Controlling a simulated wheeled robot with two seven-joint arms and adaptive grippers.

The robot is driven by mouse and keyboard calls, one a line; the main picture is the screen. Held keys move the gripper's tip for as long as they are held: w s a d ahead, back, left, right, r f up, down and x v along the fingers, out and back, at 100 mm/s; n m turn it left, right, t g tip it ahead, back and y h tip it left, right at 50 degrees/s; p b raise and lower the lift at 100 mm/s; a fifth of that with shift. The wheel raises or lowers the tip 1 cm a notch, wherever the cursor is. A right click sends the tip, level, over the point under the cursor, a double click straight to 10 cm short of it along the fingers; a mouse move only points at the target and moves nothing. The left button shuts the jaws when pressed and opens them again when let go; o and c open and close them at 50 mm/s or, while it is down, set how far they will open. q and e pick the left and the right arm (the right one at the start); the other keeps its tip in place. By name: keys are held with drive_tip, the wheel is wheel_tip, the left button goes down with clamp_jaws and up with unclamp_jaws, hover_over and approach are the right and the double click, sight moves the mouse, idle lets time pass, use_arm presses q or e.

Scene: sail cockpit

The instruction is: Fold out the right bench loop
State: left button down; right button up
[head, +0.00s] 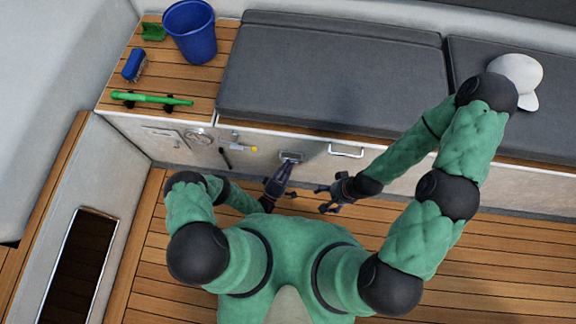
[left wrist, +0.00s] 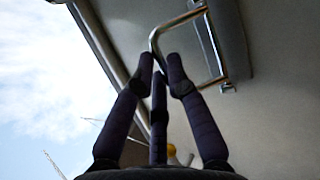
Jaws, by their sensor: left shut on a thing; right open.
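Two metal loops sit on the white front of the bench, below the cushions. The right-hand one (head: 346,151) is a pale bar with nothing touching it. The left-hand one (head: 290,157) is at the tips of my left gripper (head: 282,178). In the left wrist view the fingers (left wrist: 162,75) are closed on one side of a shiny metal loop (left wrist: 216,50), whose mount is on the pale wall. The exact contact is partly hidden by the fingers. My right gripper (head: 330,196) is open and empty, below the right-hand loop and apart from it.
A blue bucket (head: 190,32), blue brush (head: 134,65) and green tool (head: 150,99) are on the wooden bench top. A white cap (head: 518,76) lies on the right cushion. The slatted floor is clear.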

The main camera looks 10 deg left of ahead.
use_arm(q)
drive_tip(key=c, duration=1.5)
unclamp_jaws()
drive_tip(key=v, duration=1.2)
drive_tip(key=shift+a, duration=0.1)
drive_tip(key=shift+w, duration=0.15)
